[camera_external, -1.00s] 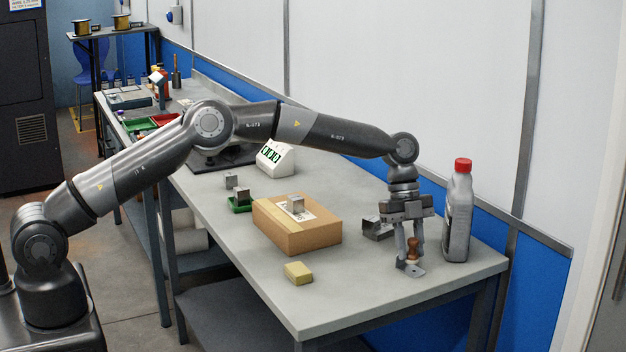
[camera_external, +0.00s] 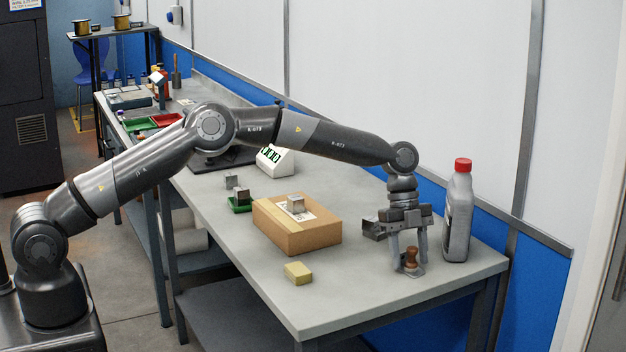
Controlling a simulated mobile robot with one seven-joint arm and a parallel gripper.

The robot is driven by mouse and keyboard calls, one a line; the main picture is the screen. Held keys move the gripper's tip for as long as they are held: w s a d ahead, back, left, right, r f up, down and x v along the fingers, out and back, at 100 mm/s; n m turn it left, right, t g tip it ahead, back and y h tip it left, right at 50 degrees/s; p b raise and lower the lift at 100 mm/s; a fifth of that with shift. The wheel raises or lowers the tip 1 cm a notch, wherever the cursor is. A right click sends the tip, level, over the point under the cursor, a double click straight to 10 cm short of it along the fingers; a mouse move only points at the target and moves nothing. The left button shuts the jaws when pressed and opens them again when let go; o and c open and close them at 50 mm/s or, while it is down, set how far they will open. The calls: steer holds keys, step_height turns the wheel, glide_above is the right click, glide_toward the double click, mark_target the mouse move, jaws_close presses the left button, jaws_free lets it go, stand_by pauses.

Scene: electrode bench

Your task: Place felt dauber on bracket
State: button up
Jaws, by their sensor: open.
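The felt dauber (camera_external: 411,257), with a brown wooden handle, stands upright near the right end of the bench. A flat grey metal piece (camera_external: 412,271), which looks like the bracket, lies under it. The dauber appears to rest on this piece, but the contact is too small to see clearly. My gripper (camera_external: 408,266) points straight down with its fingers spread on either side of the dauber. A gap shows between the fingers and the handle. The fingertips are low, close to the metal piece and bench top.
A grey bottle with a red cap (camera_external: 458,212) stands close on the right. A cardboard box (camera_external: 297,236) and a yellow block (camera_external: 298,273) lie to the left. The front right bench top is clear.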

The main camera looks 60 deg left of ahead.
steer(key=s+v, duration=0.1)
steer(key=v, duration=1)
steer(key=s+a+r+n+t+y, duration=0.1)
steer(key=s+r+n, duration=0.1)
steer(key=s+r, duration=0.35)
steer(key=s+r+n+t+y, duration=0.1)
steer(key=s+r+n, duration=0.15)
steer(key=r, duration=0.55)
steer(key=s+a+r+n+t+y, duration=0.1)
steer(key=s+a+r+n, duration=0.15)
steer(key=s, duration=0.45)
steer(key=s+a+r+n+y, duration=0.1)
steer(key=s+a+r+n, duration=0.15)
steer(key=s, duration=0.35)
steer(key=s+a+f+n+t, duration=0.1)
steer(key=s+a+f+n, duration=0.1)
steer(key=s, duration=0.7)
steer(key=s+a+f+n+t, duration=0.1)
steer(key=s+a+n, duration=0.4)
steer(key=s, duration=0.5)
steer(key=s+a+f+n+t, duration=0.1)
steer(key=s+a+f+n, duration=0.2)
steer(key=s, duration=0.7)
steer(key=a, duration=0.2)
steer(key=shift+a+y, duration=0.25)
steer(key=shift+y, duration=0.05)
steer(key=shift+f, duration=0.1)
